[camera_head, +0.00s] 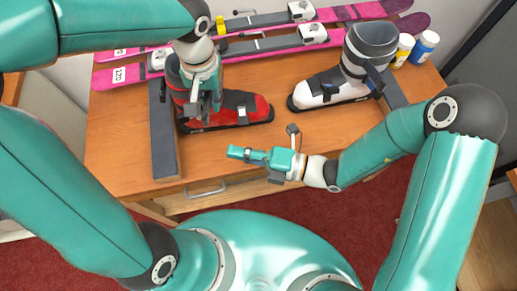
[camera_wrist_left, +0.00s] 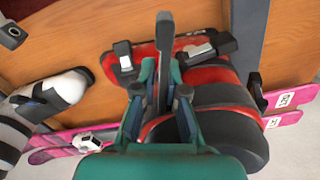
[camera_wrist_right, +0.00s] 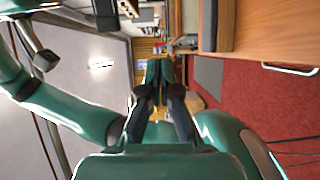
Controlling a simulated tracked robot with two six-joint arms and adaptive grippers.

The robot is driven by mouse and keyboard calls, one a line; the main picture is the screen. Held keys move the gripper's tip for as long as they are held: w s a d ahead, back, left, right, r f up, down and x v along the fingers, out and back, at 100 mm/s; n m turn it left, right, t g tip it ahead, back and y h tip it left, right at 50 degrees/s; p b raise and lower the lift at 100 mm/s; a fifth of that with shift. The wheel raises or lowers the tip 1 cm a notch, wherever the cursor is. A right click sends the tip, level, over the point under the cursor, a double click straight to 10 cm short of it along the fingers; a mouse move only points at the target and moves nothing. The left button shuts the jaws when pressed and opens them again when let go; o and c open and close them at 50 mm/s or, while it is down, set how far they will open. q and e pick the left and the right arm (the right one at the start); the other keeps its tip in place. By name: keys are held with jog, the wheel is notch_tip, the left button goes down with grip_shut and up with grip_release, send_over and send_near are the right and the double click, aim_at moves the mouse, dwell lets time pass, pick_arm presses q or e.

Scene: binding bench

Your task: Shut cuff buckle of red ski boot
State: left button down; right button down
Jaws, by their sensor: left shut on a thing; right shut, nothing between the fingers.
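The red ski boot (camera_head: 258,103) stands on the left part of the bench, toe to the right. Its red and dark shell (camera_wrist_left: 210,75) fills much of the left wrist view. My left gripper (camera_head: 204,104) is at the boot's cuff. In the left wrist view its fingers (camera_wrist_left: 163,92) are shut on a grey lever (camera_wrist_left: 164,35), which I take for the cuff buckle; it sticks out beyond the fingertips. The arm hides part of the cuff in the head view. My right gripper (camera_head: 236,153) is shut and empty over the bench's front edge, apart from the boot.
A white and grey ski boot (camera_head: 328,88) stands to the right. Pink skis (camera_head: 270,42) lie along the back. A white bottle (camera_head: 403,48) and a blue bottle (camera_head: 424,46) stand at the back right. A dark bar (camera_head: 164,135) lies left of the red boot.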

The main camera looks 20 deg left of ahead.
pick_arm(q)
jog(key=shift+w, duration=0.1)
pick_arm(e)
jog(key=d, duration=1)
jog(key=shift+w+d, duration=0.4)
jog(key=shift+w, duration=0.05)
pick_arm(q)
jog(key=c, duration=1.2)
grip_release()
jog(key=shift+o, duration=0.2)
